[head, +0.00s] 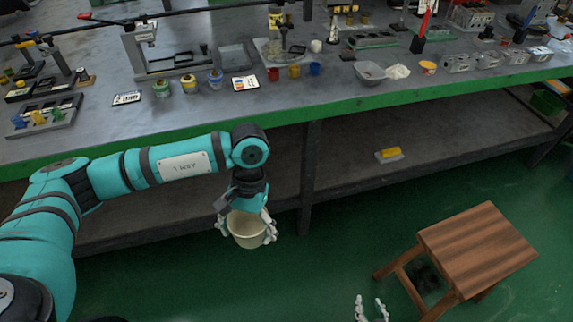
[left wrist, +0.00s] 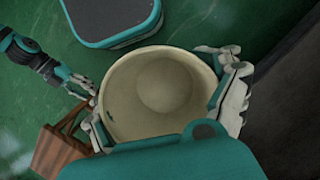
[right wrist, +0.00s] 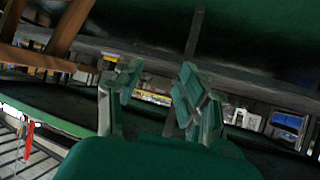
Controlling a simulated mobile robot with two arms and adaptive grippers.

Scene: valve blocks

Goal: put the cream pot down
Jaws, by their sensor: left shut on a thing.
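The cream pot (head: 245,238) hangs in front of the workbench, above the green floor. In the left wrist view the pot (left wrist: 150,112) looks empty, its round inside facing the camera. My left gripper (head: 247,225) is shut on the cream pot, with fingers on opposite sides of it. My right gripper (head: 370,309) shows at the bottom edge of the head view, apart from the pot. In the right wrist view the right gripper (right wrist: 160,85) has its fingers spread with nothing between them.
The workbench (head: 340,104) has a green front edge and carries many small parts, jars and cups. Its lower shelf (head: 430,135) is mostly bare, with a yellow-topped brush-like thing (head: 389,154). A wooden stool (head: 478,245) stands at the right. Green floor lies between pot and stool.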

